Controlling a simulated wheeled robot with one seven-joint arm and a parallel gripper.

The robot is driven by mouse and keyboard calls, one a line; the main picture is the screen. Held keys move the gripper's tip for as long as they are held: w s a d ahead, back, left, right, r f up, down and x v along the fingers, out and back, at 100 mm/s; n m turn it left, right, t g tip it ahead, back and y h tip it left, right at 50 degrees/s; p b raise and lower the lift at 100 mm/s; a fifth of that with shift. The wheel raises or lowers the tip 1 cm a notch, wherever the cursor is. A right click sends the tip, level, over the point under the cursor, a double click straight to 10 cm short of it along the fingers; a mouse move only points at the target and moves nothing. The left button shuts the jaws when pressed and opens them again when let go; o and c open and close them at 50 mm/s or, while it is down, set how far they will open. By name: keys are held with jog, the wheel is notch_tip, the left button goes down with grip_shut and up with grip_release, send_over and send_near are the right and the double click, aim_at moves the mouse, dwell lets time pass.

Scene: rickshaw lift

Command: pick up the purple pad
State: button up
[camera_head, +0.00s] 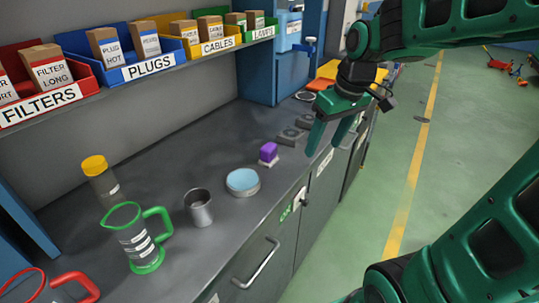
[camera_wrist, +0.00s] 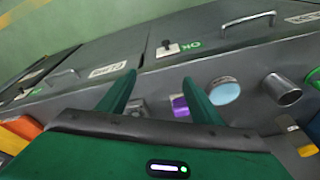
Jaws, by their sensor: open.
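The purple pad (camera_head: 268,151) is a small purple block on a pale base, on the grey counter between the round blue-topped dish and the dark grey blocks. In the wrist view the fingertips (camera_wrist: 159,78) point toward the cabinet fronts.
A blue-topped dish (camera_head: 243,182), a metal cup (camera_head: 199,207), and a green-handled jug (camera_head: 136,240) stand left of the pad. Dark grey blocks (camera_head: 291,136) lie behind it. A shelf of labelled bins (camera_head: 150,66) hangs above the counter (camera_head: 160,178).

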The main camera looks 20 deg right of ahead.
aim_at(269, 146)
jog(key=w+a+n, duration=0.1)
jog(key=w+a, duration=0.2)
jog(key=w+a+f+n+y, duration=0.1)
jog(key=w+a+n, duration=0.1)
jog(key=w+a, duration=0.1)
jog(key=w+a+f+n+t, duration=0.1)
jog(key=w+a+n, duration=0.1)
jog(key=w+a, duration=0.1)
jog(key=shift+w+a+y, duration=0.25)
jog(key=shift+w+y, duration=0.05)
jog(key=shift+w, duration=0.5)
jog(key=shift+s+x, duration=0.2)
jog(key=shift+x, duration=2.75)
jog(key=shift+d+f, duration=0.1)
jog(key=c, duration=1.1)
